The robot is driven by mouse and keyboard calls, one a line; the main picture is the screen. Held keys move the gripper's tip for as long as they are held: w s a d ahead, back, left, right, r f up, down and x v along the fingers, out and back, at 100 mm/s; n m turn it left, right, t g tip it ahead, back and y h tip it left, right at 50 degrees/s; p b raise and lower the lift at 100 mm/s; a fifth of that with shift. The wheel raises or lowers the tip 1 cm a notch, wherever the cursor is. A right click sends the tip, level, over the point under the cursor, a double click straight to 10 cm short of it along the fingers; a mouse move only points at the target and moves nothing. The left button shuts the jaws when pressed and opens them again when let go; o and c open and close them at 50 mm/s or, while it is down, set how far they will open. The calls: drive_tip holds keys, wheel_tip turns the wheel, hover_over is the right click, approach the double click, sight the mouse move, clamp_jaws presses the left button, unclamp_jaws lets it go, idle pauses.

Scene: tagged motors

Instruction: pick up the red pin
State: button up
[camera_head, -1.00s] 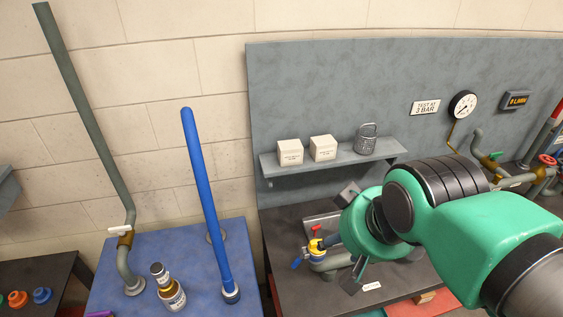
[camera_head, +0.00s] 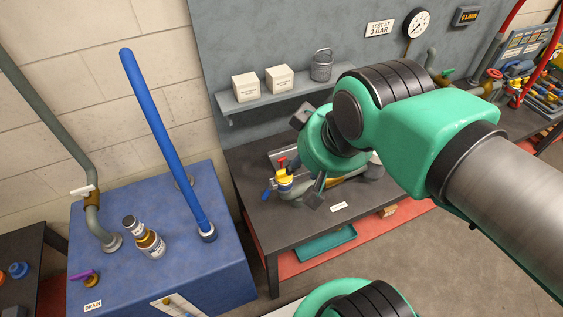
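A small red upright piece (camera_head: 282,162), which looks like the red pin, stands on top of a yellow valve body (camera_head: 284,182). A blue lever (camera_head: 266,191) sits at the valve's left. The valve is on a dark workbench (camera_head: 280,228). My gripper (camera_head: 305,158) is just right of the red piece, with its dark fingers spread wide. No object shows between them. I cannot tell whether a finger touches the valve. My gripper and green wrist hide part of the pipe behind the valve.
A shelf (camera_head: 245,105) with two white boxes and a metal pot is above the bench. A blue cabinet (camera_head: 215,270) with a blue pole (camera_head: 165,140) and a bottle (camera_head: 150,243) stands left. A teal tray (camera_head: 325,243) is below the bench. Bench front is mostly clear.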

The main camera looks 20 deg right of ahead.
idle(0.3)
drive_tip(key=m+g+b, duration=0.2)
drive_tip(key=m+g, duration=0.4)
drive_tip(key=m, duration=1)
hover_over(282, 159)
wheel_tip(282, 159, down, 33)
drive_tip(key=shift+r, duration=0.15)
drive_tip(key=shift+f+b, duration=0.5)
drive_tip(key=shift+f, duration=3.8)
